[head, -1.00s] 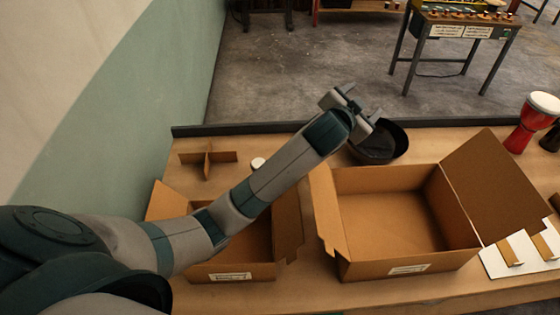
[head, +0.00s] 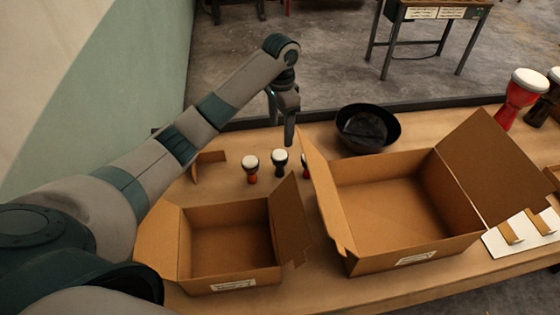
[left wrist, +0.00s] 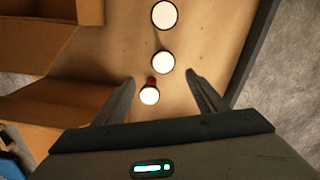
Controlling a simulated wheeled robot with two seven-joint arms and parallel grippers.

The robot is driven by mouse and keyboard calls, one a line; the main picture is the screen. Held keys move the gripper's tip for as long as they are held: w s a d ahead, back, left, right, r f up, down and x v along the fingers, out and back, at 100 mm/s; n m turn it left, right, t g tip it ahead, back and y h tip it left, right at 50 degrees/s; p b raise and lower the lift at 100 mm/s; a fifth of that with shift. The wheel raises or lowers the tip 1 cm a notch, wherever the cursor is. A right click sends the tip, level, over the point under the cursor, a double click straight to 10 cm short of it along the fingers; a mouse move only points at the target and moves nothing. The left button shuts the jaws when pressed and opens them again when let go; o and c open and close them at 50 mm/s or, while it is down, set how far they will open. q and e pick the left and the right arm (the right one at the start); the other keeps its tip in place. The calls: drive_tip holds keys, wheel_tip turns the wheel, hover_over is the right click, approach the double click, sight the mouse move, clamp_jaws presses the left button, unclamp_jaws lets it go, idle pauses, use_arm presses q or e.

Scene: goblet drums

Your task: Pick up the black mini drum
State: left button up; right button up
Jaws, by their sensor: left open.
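The black mini drum (head: 280,163) stands upright on the table behind the small cardboard box, its white head up. It stands between an orange-red mini drum (head: 250,170) and a red one (head: 304,165), which is partly hidden by a box flap. My left gripper (head: 282,125) points down above and slightly behind the drums, open and empty. In the left wrist view the jaws (left wrist: 160,78) are spread. The black drum's white head (left wrist: 163,62) lies just beyond the fingertips, its body hidden below. The red drum (left wrist: 150,96) appears nearer the left finger.
An open small box (head: 232,285) and an open large box (head: 410,260) stand in front, flaps raised. A black bowl (head: 368,128) is right of my gripper. Larger drums, one red (head: 522,98), stand at the right.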

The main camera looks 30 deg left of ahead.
sight(281, 156)
use_arm(q)
drive_tip(key=shift+d+f, duration=0.1)
wheel_tip(281, 156, down, 12)
drive_tip(key=shift+f+p, duration=0.1)
drive_tip(key=shift+p, duration=0.9)
drive_tip(key=shift+a+f+p, duration=0.2)
drive_tip(key=shift+f+p, duration=0.3)
drive_tip(key=f, duration=0.1)
drive_tip(key=f+p, duration=0.1)
drive_tip(key=shift+w+a+f, duration=0.15)
drive_tip(key=shift+a+f, duration=0.05)
drive_tip(key=shift+f, duration=0.85)
